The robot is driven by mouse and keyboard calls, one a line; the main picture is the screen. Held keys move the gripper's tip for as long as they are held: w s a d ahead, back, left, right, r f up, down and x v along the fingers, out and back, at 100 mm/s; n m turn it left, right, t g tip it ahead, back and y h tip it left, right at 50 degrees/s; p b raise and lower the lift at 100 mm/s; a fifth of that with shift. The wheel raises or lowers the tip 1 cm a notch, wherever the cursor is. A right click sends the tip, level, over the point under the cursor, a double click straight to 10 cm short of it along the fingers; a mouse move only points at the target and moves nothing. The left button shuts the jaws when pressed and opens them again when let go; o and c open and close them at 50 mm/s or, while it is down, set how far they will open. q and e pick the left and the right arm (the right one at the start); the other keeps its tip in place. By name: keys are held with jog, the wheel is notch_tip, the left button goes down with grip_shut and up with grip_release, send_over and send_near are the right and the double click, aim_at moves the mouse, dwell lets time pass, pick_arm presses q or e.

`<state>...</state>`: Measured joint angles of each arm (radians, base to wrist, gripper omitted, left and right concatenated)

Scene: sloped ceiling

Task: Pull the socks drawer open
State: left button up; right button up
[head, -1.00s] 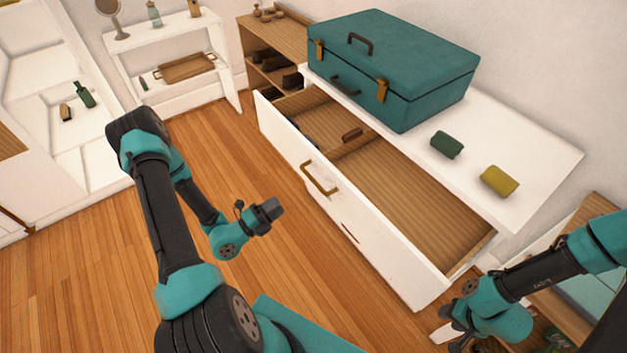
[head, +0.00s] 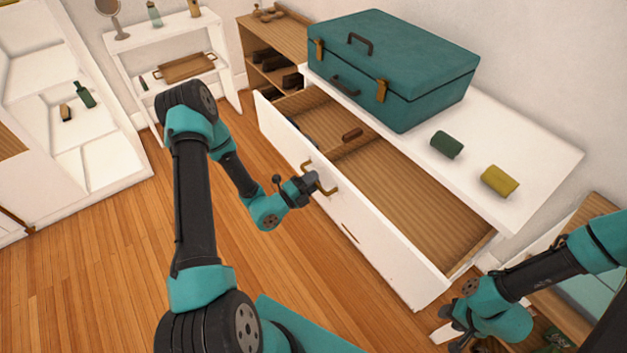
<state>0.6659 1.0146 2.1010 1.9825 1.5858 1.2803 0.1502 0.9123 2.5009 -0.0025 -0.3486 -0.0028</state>
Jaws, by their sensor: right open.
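The white-fronted drawer (head: 385,258) stands well out of the dresser, its wooden inside showing. A divider splits it, with a small brown item (head: 352,134) by the divider and dark items partly hidden in the far-left part. A brass handle (head: 331,190) is on its front. My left gripper (head: 312,180) is at this handle, overlapping its left part; whether its fingers are closed on it is unclear. My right gripper (head: 441,333) is open, low at the right, away from the drawer. A dark green roll (head: 447,145) and a yellow roll (head: 499,181) lie on the dresser top.
A teal suitcase (head: 410,65) sits on the white dresser top (head: 545,150). A wooden shelf unit (head: 270,40) and a white shelf (head: 150,45) stand behind. A mirror-like surface is at the lower right. Wooden floor (head: 90,270) is clear on the left.

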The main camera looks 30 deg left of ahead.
pick_arm(q)
jog(key=shift+w+d, duration=0.1)
jog(key=shift+w, duration=0.05)
grip_shut()
dwell(0.4)
